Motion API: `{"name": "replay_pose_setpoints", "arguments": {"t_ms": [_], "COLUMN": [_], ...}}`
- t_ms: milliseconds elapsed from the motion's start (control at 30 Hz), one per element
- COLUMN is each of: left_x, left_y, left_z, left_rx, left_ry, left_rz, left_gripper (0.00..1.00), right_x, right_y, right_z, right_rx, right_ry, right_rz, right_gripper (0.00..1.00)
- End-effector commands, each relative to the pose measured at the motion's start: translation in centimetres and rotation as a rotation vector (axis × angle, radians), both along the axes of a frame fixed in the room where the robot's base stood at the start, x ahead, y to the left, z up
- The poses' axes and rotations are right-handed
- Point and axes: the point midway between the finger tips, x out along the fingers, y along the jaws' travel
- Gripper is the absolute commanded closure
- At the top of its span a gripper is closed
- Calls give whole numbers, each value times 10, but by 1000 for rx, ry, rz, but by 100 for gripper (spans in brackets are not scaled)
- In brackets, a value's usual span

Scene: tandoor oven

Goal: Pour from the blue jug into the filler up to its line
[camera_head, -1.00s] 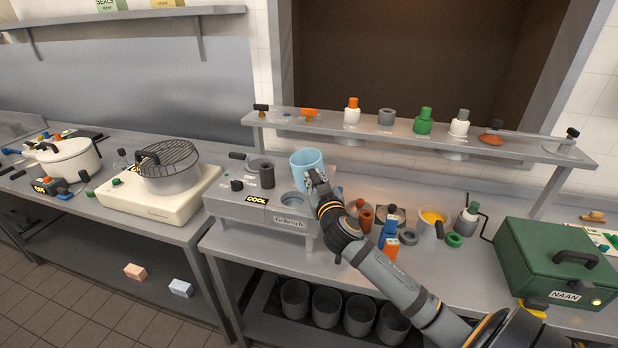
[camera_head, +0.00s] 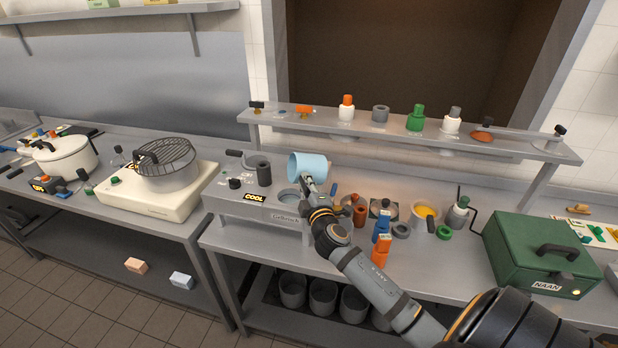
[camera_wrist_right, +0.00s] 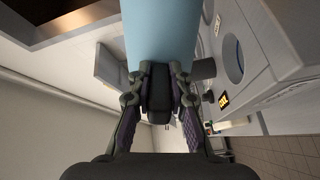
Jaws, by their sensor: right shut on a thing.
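The light blue jug (camera_head: 308,165) is held by my right gripper (camera_head: 309,184), which is shut on it from the near side. The jug is tipped far over, its mouth toward the left, above the grey filler (camera_head: 232,207) with the lit COOL display. The filler's round opening (camera_head: 287,197) lies just below and left of the jug. In the right wrist view the jug (camera_wrist_right: 160,35) fills the top between the fingers, with the filler's opening (camera_wrist_right: 232,58) at right. I cannot see any stream, the level, or the fill line. My left gripper is not in view.
A raised shelf (camera_head: 395,131) with bottles and knobs runs behind the filler. A yellow-filled cup (camera_head: 425,217) and small bottles stand right of my right forearm, with a green NAAN box (camera_head: 540,250) beyond. A pot with a rack (camera_head: 170,172) stands left.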

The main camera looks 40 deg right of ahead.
Motion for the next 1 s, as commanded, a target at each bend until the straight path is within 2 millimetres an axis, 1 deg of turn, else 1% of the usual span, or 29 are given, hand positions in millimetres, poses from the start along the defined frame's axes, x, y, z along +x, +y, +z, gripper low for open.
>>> {"name": "replay_pose_setpoints", "arguments": {"t_ms": [200,400,600,1000], "left_x": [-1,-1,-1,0], "left_y": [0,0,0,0], "left_z": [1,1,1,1], "left_rx": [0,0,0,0], "left_ry": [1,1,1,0], "left_rz": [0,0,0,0], "left_gripper": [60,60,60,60], "right_x": [2,4,4,4], "right_y": [7,10,11,11], "right_z": [-10,-16,-18,-18], "right_rx": [-145,-237,-265,-264], "right_ry": [47,77,87,86], "right_rz": [0,1,1,1], "right_gripper": [100,100,100,100]}}
